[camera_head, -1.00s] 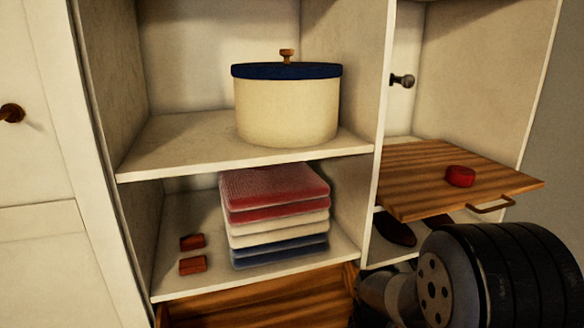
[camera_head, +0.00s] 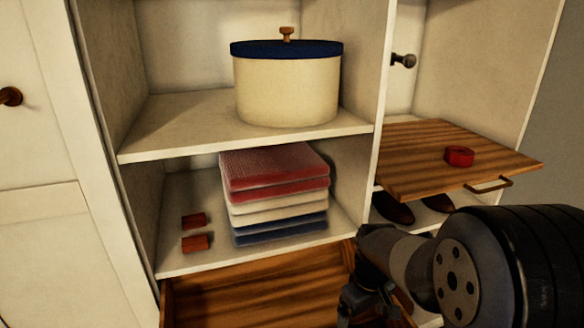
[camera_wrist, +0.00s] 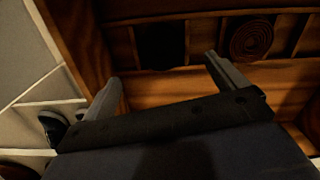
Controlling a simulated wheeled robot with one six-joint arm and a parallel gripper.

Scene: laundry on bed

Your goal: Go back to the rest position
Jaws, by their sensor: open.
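My gripper (camera_head: 362,303) is low at the bottom centre-right of the head view, over the open wooden drawer (camera_head: 250,290). In the wrist view my gripper (camera_wrist: 165,85) has its two fingers spread apart with nothing between them. The wrist view looks down at the wooden drawer (camera_wrist: 165,93), with a divided part holding a dark item (camera_wrist: 160,45) and a rolled brown item (camera_wrist: 250,38). My arm comes in from the lower right of the head view and hides part of the drawer and the lower right compartment.
A cream pot with a blue lid (camera_head: 287,85) stands on the upper shelf. A pulled-out wooden board (camera_head: 430,160) bears a red object (camera_head: 459,156). Dark shoes (camera_head: 393,208) are under it.

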